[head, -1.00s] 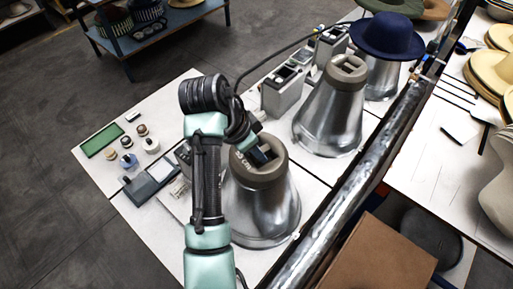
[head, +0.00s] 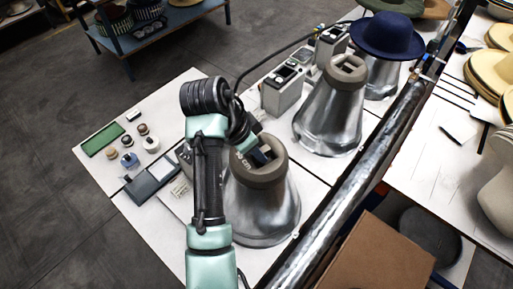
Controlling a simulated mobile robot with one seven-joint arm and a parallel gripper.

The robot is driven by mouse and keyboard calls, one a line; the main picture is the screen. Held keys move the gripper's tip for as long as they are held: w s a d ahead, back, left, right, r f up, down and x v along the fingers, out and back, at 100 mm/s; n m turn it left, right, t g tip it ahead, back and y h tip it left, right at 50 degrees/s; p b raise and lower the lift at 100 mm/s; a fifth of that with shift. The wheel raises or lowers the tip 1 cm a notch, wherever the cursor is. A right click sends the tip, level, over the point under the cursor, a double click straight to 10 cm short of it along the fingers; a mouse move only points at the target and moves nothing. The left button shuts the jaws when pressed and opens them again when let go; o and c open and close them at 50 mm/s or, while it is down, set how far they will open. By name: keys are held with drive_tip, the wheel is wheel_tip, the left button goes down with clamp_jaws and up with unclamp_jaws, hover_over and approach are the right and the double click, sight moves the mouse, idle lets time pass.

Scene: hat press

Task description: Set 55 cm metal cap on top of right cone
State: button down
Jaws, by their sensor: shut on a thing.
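My gripper (head: 262,156) is shut on the grey-brown ring-shaped cap (head: 263,178), with its fingers at the cap's central opening. The cap has a size marking in cm on its left side, only partly legible. It is at the top of the nearest silver cone (head: 262,213); I cannot tell whether it rests fully on it. My arm hides part of the cap's left side. A second silver cone (head: 328,122) stands further back with a similar cap (head: 345,73) on top.
A third metal cone (head: 382,78) behind bears a navy hat (head: 387,35). Control boxes (head: 287,88) stand left of the cones. A metal rail (head: 345,190) runs along their right. A cardboard box (head: 370,258) is at the lower right. Small knobs and a green pad (head: 102,139) lie at left.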

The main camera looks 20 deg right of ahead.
drive_tip(key=shift+w+r, duration=0.1)
drive_tip(key=shift+r, duration=0.05)
drive_tip(key=c, duration=0.8)
unclamp_jaws()
drive_tip(key=shift+o, duration=0.6)
drive_tip(key=shift+s+f, duration=0.2)
drive_tip(key=shift+f, duration=0.05)
drive_tip(key=w+d+p+v, duration=0.1)
drive_tip(key=p+v, duration=0.5)
drive_tip(key=v, duration=0.1)
drive_tip(key=shift+s+r+p, duration=0.3)
drive_tip(key=shift+r+p, duration=0.05)
drive_tip(key=shift+r, duration=0.15)
